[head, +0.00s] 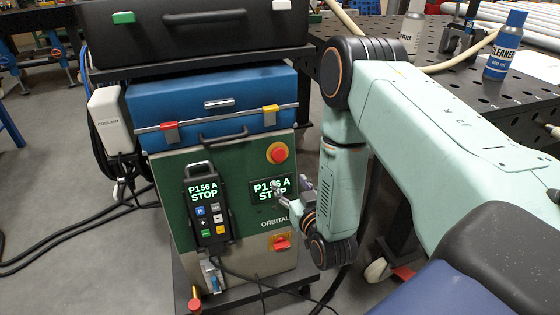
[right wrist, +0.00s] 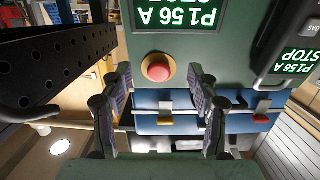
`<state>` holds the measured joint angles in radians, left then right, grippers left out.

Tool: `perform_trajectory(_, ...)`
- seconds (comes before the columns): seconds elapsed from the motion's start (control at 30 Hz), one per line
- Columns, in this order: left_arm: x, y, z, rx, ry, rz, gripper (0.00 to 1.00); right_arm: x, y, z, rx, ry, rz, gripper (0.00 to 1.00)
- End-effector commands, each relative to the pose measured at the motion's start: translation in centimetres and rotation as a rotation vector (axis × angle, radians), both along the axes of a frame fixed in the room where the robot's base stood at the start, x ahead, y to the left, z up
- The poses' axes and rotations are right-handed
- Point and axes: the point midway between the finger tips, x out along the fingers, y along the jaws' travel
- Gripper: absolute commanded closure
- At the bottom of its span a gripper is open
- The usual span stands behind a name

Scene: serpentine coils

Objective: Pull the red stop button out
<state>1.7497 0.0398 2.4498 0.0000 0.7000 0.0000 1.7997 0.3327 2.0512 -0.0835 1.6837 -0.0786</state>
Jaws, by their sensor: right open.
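The red stop button (head: 277,153) is a round red knob on a yellow-orange base, at the upper right of the green cabinet front (head: 240,160). In the right wrist view, which is upside down, the red button (right wrist: 157,68) lies between the fingers in the picture, beyond the tips. My right gripper (head: 282,203) is open and empty, below the button in the head view and in front of the display. The right wrist view shows both fingers (right wrist: 160,78) spread apart, and I see no contact with the button. My left gripper is not in view.
A display (head: 270,190) reads "P156 A STOP". A black pendant (head: 207,205) hangs to its left. A red switch on yellow (head: 281,243) sits lower down. A blue case (head: 215,100) and a black case (head: 195,35) are stacked above. A perforated table (head: 460,70) stands right.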

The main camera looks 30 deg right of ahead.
Motion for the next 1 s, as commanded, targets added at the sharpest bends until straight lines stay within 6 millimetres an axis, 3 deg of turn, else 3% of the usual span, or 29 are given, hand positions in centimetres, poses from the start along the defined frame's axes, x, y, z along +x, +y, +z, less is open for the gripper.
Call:
perform_trajectory(0.1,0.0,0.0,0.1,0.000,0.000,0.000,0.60,0.5,-0.2,2.4,-0.035,-0.103,-0.002,0.39)
perform_trajectory(0.2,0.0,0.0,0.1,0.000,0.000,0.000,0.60,0.6,-0.2,3.1,-0.048,-0.136,-0.004,0.39)
perform_trajectory(0.37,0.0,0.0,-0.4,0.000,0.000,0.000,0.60,1.9,-0.6,3.2,-0.053,-0.142,-0.005,0.39)
perform_trajectory(0.7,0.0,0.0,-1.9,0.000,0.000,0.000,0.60,6.7,-1.7,3.0,-0.052,-0.139,-0.005,0.39)
perform_trajectory(1.0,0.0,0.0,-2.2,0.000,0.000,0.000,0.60,8.1,-2.0,3.1,-0.051,-0.136,-0.005,0.39)
